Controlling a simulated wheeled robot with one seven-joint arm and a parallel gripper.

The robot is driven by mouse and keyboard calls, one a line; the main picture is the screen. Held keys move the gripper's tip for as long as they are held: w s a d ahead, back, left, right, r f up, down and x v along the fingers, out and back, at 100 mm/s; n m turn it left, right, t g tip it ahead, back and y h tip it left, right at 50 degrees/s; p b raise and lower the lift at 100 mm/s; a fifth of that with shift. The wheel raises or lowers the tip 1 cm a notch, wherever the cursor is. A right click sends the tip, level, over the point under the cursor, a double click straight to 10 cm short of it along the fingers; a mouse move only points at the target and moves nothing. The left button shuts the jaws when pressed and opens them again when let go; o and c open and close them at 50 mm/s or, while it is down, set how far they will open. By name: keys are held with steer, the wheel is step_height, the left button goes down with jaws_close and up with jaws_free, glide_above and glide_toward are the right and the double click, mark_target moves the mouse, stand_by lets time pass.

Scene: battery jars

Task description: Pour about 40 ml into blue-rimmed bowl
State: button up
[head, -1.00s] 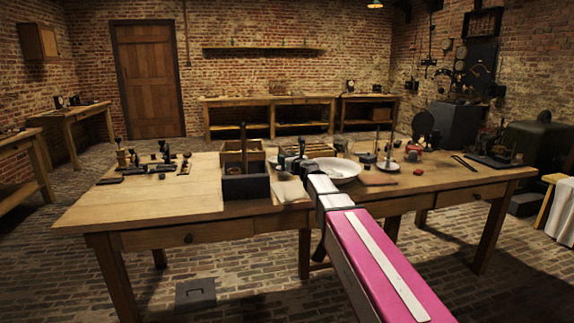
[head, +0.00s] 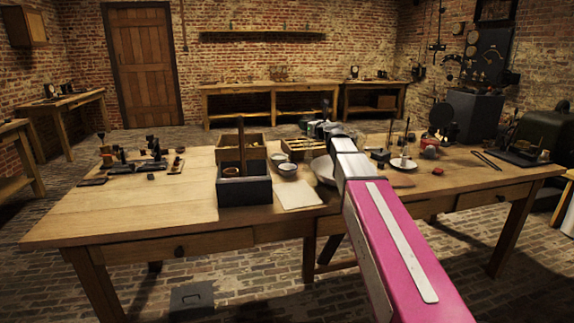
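Two small pale bowls, a front one (head: 287,169) and one just behind it (head: 277,158), stand on the table right of a dark box; their rim colours are too small to tell. A wide white basin (head: 322,172) is partly hidden behind my arm. My gripper (head: 325,128) is at the far end of my arm, above the back of the table beyond the basin. Its fingers are small and partly hidden, so I cannot tell whether they hold anything.
The dark box (head: 244,190) with an upright post stands left of the bowls. A pale sheet (head: 297,194) lies in front of them. Wooden trays (head: 301,148) stand behind. Small instruments (head: 150,158) are at the left. The table's front left (head: 120,215) is clear.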

steer(key=shift+a+r+n, duration=0.1)
steer(key=shift+n, duration=0.2)
steer(key=shift+s+a+r+n, duration=0.15)
steer(key=shift+a+n, duration=0.2)
steer(key=shift+n, duration=0.35)
steer(key=shift+s+a+f+n+g, duration=0.15)
steer(key=shift+a+f+n+g, duration=0.35)
steer(key=shift+n, duration=0.3)
steer(key=n, duration=0.2)
steer(key=a+f+n+h, duration=0.1)
steer(key=n, duration=0.1)
steer(key=a+n, duration=0.1)
steer(key=n, duration=0.1)
steer(key=shift+s+a+f+n+h, duration=0.15)
steer(key=shift+s+f+n+h, duration=0.15)
steer(key=shift+s+f+h, duration=0.1)
steer(key=shift+f+n, duration=0.2)
steer(key=shift+n, duration=0.4)
steer(key=shift+r+n+h, duration=0.2)
steer(key=shift+n+h, duration=0.1)
steer(key=shift+n, duration=0.1)
steer(key=shift+w+d+r+n, duration=0.15)
steer(key=shift+w+d, duration=0.05)
steer(key=shift+d, duration=0.15)
steer(key=shift+w+d+r+n, duration=0.1)
steer(key=shift+w+d+n, duration=0.1)
steer(key=shift+d, duration=0.15)
stand_by(0.4)
